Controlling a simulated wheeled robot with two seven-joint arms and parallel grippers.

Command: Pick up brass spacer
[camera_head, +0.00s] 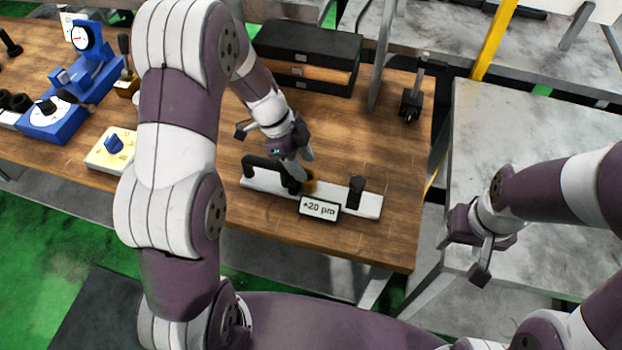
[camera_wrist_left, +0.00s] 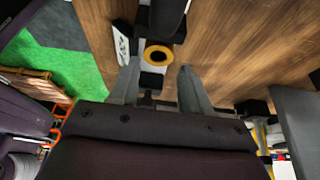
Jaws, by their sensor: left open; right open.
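The brass spacer (camera_head: 309,183) is a small golden ring on a white bar-shaped fixture (camera_head: 362,197) on the wooden bench, behind a sign reading "+20 µm". In the left wrist view the brass spacer (camera_wrist_left: 159,55) shows as a ring with a dark hole, just beyond and between my fingertips. My left gripper (camera_head: 296,172) is open, pointing down close to the spacer. In the left wrist view my left gripper (camera_wrist_left: 160,72) has its two fingers apart with nothing between them. My right gripper (camera_head: 466,254) is open and empty, off to the right by the grey table.
Black posts on the fixture (camera_head: 356,188) flank the spacer. A black drawer box (camera_head: 307,60) stands behind my left arm. A blue dial gauge stand (camera_head: 70,95) and a cream block (camera_head: 111,149) are at left. Bench front right is clear.

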